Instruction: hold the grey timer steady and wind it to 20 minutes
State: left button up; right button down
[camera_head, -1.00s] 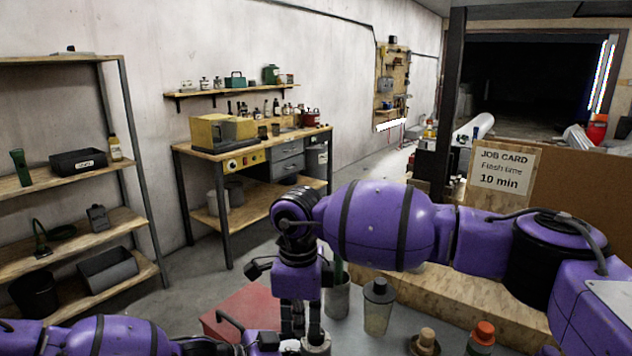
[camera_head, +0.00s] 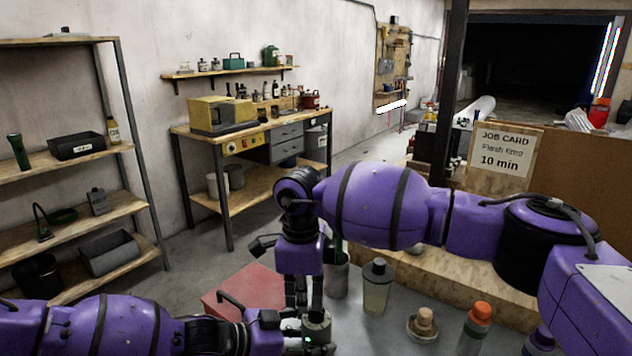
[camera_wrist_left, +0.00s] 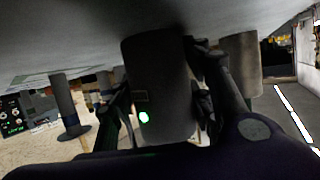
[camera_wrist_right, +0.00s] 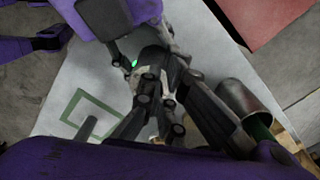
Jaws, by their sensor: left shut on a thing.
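The grey timer (camera_head: 318,327) is a round drum with a small green light, low in the head view. In the left wrist view its grey side (camera_wrist_left: 157,75) stands between the fingers of my left gripper (camera_wrist_left: 165,112), which is shut on it. My right gripper (camera_head: 301,300) points down directly above the timer. In the right wrist view the fingers of my right gripper (camera_wrist_right: 160,85) reach toward the timer's top and cover most of it. Whether they touch or grip the dial is hidden. The dial's reading cannot be seen.
A grey cup (camera_head: 336,275), a clear jar (camera_head: 376,290), a wooden-topped piece (camera_head: 424,325) and an orange-capped bottle (camera_head: 477,325) stand right of the timer. A red box (camera_head: 240,290) lies to its left. The job card (camera_head: 503,153) reads "10 min".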

jog(key=shift+w+d+r, duration=0.1)
jog(key=shift+d+r, duration=0.05)
notch_tip(320, 180, up, 6)
jog(key=a, duration=0.1)
jog(key=shift+w, duration=0.15)
dwell(0.7)
